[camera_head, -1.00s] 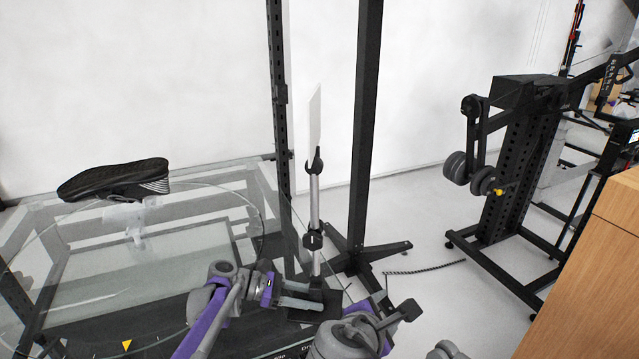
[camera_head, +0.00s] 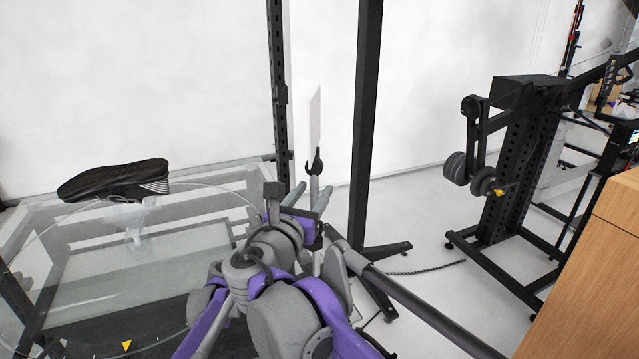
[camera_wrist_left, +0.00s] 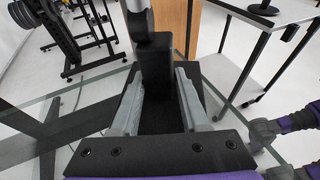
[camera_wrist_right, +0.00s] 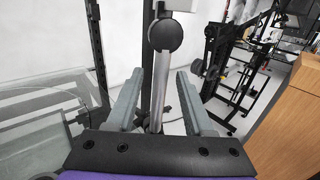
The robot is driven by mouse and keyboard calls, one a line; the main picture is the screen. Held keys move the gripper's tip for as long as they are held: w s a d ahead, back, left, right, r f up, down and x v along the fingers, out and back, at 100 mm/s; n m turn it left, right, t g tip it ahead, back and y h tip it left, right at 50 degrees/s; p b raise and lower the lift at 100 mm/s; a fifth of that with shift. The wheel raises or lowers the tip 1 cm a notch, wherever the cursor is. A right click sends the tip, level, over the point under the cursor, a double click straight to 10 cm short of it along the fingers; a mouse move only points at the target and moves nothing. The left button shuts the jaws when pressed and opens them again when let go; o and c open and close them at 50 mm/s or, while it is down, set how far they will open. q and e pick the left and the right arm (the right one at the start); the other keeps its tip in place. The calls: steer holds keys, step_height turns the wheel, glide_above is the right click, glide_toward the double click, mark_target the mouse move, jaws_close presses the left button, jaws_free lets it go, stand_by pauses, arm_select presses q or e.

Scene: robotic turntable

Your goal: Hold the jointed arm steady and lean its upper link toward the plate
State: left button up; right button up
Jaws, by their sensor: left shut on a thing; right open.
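The jointed arm's upper link (camera_head: 315,184) is a slim silver rod standing nearly upright, with a dark clamp and a thin white panel (camera_head: 314,122) on top. My right gripper (camera_head: 307,188) is open, its fingers on either side of the rod. The right wrist view shows the rod (camera_wrist_right: 158,92) between the spread fingers, below a round black knob (camera_wrist_right: 165,35). My left gripper (camera_wrist_left: 158,76) is shut on the jointed arm's black base block (camera_wrist_left: 157,108). My right arm hides the left gripper and lower joint in the head view. The clear round plate (camera_head: 185,243) lies left.
A black shoe (camera_head: 115,181) sits raised on a clear stand over the plate. Black upright posts (camera_head: 366,120) stand just behind the jointed arm. A black machine frame (camera_head: 515,170) and a wooden cabinet (camera_head: 590,270) are at the right.

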steer(key=shift+x, duration=2.15)
steer(key=shift+c, duration=0.3)
jaws_close()
